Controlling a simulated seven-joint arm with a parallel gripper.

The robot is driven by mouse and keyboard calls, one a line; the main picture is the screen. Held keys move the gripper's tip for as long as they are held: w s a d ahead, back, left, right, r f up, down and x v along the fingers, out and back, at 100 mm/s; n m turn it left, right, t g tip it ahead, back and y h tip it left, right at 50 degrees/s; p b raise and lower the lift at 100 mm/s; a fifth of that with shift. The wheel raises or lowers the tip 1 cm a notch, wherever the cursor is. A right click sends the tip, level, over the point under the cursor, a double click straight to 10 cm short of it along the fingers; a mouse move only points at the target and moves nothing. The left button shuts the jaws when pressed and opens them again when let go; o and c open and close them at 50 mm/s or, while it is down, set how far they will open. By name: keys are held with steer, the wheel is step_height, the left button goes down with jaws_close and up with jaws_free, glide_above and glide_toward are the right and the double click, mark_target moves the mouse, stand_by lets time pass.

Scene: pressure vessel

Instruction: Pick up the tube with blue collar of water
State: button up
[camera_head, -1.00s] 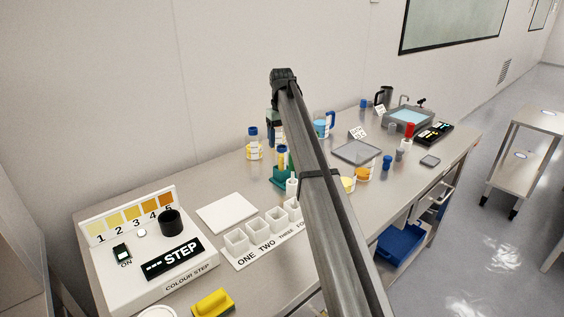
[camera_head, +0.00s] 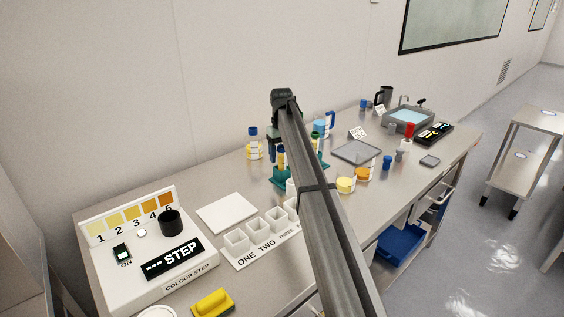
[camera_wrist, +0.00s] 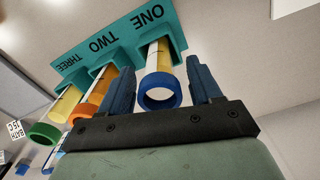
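The tube with blue collar (camera_wrist: 160,95) stands in slot ONE of the teal rack (camera_wrist: 160,22), with yellowish contents inside. It also shows in the head view (camera_head: 281,158). In the wrist view, my gripper (camera_wrist: 159,66) is open, with one blue finger on each side of this tube and visible gaps between. The orange-collar tube (camera_wrist: 82,113) is in slot TWO and the green-collar tube (camera_wrist: 45,134) in slot THREE. In the head view, my gripper (camera_head: 276,130) is above the rack (camera_head: 280,183), partly hidden by my arm.
A blue-capped bottle (camera_head: 253,150) stands left of the rack. A white tile (camera_head: 226,213) and a white block of cups (camera_head: 237,240) lie in front. The colour-step box (camera_head: 160,265) is at front left.

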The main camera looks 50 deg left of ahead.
steer(key=c, duration=1)
steer(key=shift+r, duration=0.1)
